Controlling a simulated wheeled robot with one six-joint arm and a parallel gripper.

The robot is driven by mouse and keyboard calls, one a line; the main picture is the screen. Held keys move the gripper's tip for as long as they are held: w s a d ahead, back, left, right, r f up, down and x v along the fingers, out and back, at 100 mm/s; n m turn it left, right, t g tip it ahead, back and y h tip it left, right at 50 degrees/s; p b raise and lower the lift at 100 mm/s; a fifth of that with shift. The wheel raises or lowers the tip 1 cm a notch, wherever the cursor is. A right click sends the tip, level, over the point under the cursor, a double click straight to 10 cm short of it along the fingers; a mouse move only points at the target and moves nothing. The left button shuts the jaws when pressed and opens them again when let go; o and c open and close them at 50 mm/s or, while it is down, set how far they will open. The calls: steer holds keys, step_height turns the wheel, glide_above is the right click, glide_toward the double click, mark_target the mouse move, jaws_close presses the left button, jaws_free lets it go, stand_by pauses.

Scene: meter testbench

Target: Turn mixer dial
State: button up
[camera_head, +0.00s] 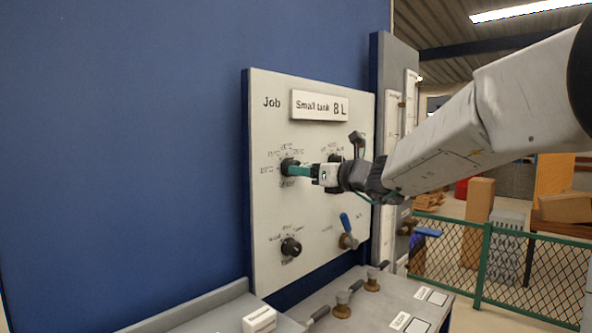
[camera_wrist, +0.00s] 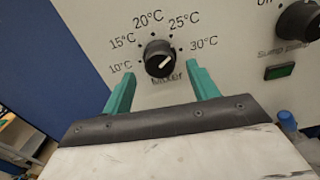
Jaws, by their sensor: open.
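In the wrist view a round black dial (camera_wrist: 159,58) with a white pointer line sits on the panel, ringed by marks from 10°C to 30°C. Its pointer line tilts up to the right. The name below it is partly covered and hard to read. My gripper (camera_wrist: 160,74) is open, with one green finger at each lower side of this dial; whether they touch it I cannot tell. In the head view my gripper (camera_head: 300,170) reaches from the right to this upper left dial (camera_head: 289,165). Another black dial (camera_head: 291,247) sits lower left, its label too small to read.
The panel carries a "Small tank 8 L" sign (camera_head: 319,106), a blue-handled valve (camera_head: 347,230) and, in the wrist view, a sump pump knob (camera_wrist: 300,20) above a green button (camera_wrist: 279,71). A bench with levers (camera_head: 343,305) juts out below.

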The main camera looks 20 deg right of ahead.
mark_target(287, 162)
steer(key=shift+x, duration=2.2)
steer(key=c, duration=1)
steer(key=n, duration=0.5)
steer(key=shift+n, duration=0.4)
steer(key=n, duration=0.5)
steer(key=shift+n, duration=0.4)
